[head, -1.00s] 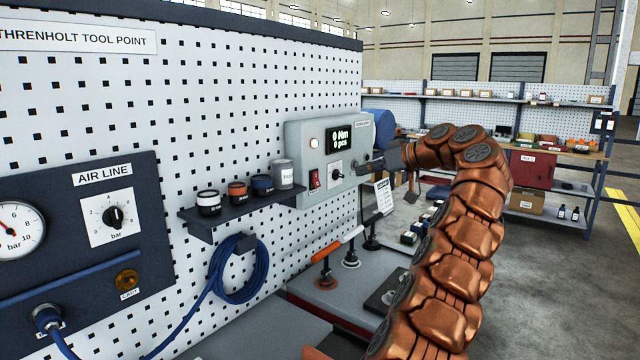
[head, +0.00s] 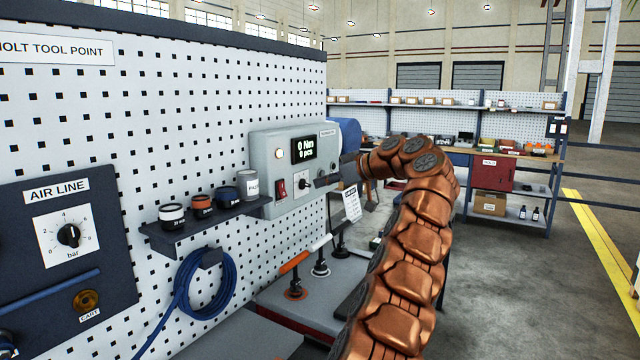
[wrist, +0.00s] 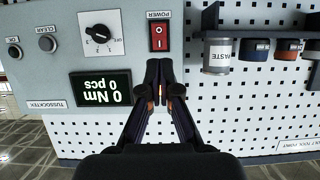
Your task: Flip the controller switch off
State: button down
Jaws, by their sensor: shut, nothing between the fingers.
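The controller is a light grey box (head: 268,150) on the pegboard, with a lit display (head: 304,149) reading 0 Nm, 0 pcs. Its red power switch (head: 281,188) sits low on the front, left of a black dial (head: 303,184). In the wrist view, which is upside down, the red rocker switch (wrist: 158,38) under the POWER label lies just beyond the fingertips. My gripper (wrist: 159,62) is shut and empty, its tips a little short of the switch in the picture.
A shelf (head: 215,222) with several small jars (head: 172,216) juts out left of the controller. A coiled blue hose (head: 205,290) hangs below. The floor to the right is open.

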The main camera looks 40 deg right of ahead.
aim_at(283, 195)
jog(key=p+x, duration=0.2)
jog(key=x, duration=0.9)
jog(key=shift+w+a+f, duration=0.15)
jog(key=shift+w+f, duration=0.05)
jog(key=shift+w, duration=0.1)
